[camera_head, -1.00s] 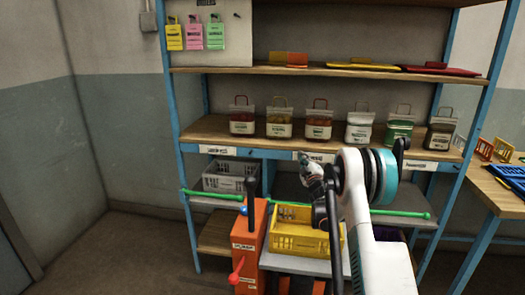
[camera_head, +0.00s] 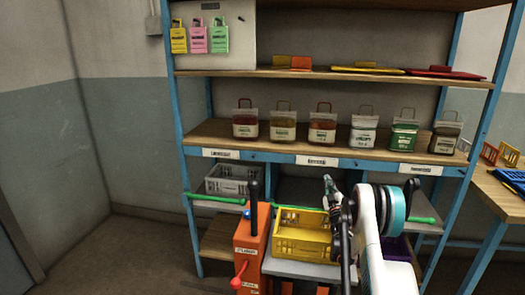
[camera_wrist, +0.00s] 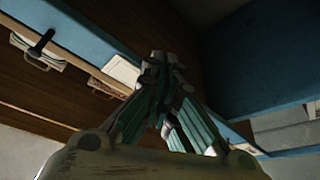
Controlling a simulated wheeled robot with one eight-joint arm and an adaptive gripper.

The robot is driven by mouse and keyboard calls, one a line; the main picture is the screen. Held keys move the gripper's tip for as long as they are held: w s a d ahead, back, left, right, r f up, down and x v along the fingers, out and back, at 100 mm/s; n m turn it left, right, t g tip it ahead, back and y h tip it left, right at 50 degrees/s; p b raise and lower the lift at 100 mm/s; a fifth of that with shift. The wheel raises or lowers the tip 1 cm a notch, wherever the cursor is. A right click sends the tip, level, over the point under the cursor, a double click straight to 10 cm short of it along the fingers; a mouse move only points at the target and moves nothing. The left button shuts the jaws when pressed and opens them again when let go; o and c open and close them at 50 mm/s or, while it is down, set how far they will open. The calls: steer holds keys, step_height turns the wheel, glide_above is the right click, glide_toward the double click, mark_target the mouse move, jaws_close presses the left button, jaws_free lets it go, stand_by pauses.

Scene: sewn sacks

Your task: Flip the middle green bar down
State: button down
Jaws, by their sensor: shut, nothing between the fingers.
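The middle stretch (camera_head: 304,208) passes at the top of the yellow crate and is partly hidden by my gripper and arm. My gripper (camera_head: 328,181) is shut and empty, tips upward, just below the middle label and above the bar's level. Contact with the bar cannot be made out. In the wrist view the closed fingers (camera_wrist: 165,65) point toward the shelf underside; no green bar is clear there.
A yellow crate (camera_head: 301,243) sits behind and left of my arm. An orange box (camera_head: 252,246) with a black lever and red knob stands left of it. A grey crate (camera_head: 230,184) is on the lower shelf.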

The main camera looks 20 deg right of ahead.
stand_by(0.3)
steer(key=v, duration=1.2)
steer(key=shift+w, duration=0.1)
